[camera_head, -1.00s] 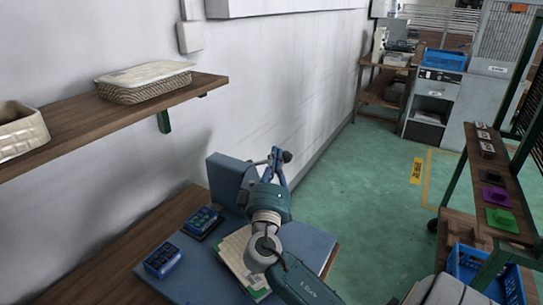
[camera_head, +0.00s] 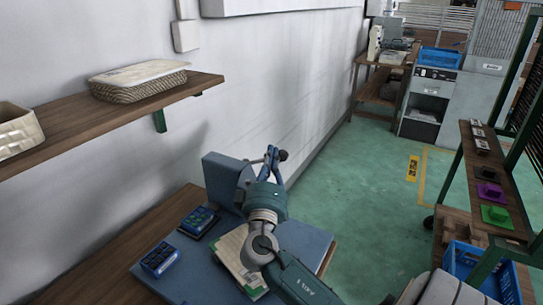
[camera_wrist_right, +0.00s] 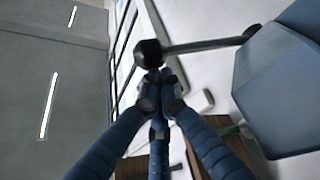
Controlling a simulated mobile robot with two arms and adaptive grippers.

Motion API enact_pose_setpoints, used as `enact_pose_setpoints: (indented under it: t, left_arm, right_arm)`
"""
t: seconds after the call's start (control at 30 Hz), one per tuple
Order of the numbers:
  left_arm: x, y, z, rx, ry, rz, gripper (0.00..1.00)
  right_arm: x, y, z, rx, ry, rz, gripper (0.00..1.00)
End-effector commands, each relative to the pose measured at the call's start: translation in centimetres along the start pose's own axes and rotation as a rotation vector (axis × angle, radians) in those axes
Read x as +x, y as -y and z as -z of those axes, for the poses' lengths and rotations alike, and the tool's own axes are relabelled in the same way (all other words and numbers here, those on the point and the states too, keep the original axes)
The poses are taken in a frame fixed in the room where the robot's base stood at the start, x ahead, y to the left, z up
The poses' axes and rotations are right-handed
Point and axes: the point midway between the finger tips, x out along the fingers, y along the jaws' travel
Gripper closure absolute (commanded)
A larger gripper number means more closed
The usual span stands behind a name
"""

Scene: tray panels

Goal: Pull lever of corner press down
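The corner press is blue, with an upright block (camera_head: 222,183) at the back of a flat base (camera_head: 305,240). Its lever is a grey rod with a black ball knob (camera_head: 283,155). In the right wrist view the knob (camera_wrist_right: 150,53) is just beyond my fingertips, and the rod runs right to the blue block (camera_wrist_right: 285,85). My right gripper (camera_head: 271,160) is at the lever, its blue fingers drawn together at the tips (camera_wrist_right: 159,80). I cannot tell whether the tips touch the knob. My left gripper is not in view.
A beige and green panel (camera_head: 232,254) lies on the base, partly behind my right arm. Two blue panel pieces (camera_head: 160,259) (camera_head: 198,221) lie to its left. A wooden shelf (camera_head: 70,113) with baskets is on the wall. A rack (camera_head: 487,190) stands at the right.

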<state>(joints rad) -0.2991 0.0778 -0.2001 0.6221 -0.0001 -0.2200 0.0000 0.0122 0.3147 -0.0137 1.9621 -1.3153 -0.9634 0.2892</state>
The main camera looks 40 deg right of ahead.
Motion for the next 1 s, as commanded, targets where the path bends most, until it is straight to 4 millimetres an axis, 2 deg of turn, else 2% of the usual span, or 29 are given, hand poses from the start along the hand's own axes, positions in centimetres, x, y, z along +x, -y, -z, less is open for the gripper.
enact_pose_setpoints:
  t: [0.13, 0.23, 0.5, 0.7, 0.83, 1.0]
  left_arm:
    - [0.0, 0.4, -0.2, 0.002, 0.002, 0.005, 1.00]
    - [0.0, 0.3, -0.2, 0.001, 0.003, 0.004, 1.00]
    - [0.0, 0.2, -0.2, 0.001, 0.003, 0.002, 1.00]
    - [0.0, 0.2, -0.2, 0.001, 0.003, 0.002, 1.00]
    - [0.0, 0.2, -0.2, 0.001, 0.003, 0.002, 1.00]
    - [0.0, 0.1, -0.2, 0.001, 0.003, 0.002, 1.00]
  right_arm:
    - [-0.5, 0.1, -0.1, 0.000, 0.002, 0.002, 1.00]
    - [-1.9, 0.2, -0.1, 0.000, 0.003, 0.005, 1.00]
    - [-7.6, 0.1, -0.1, 0.001, 0.003, 0.005, 1.00]
    - [-10.8, 0.1, -0.1, 0.000, 0.001, 0.003, 1.00]
    - [-11.8, 0.0, 0.0, 0.000, 0.001, 0.001, 1.00]
    - [-12.1, -0.1, 0.0, 0.000, 0.000, -0.001, 1.00]
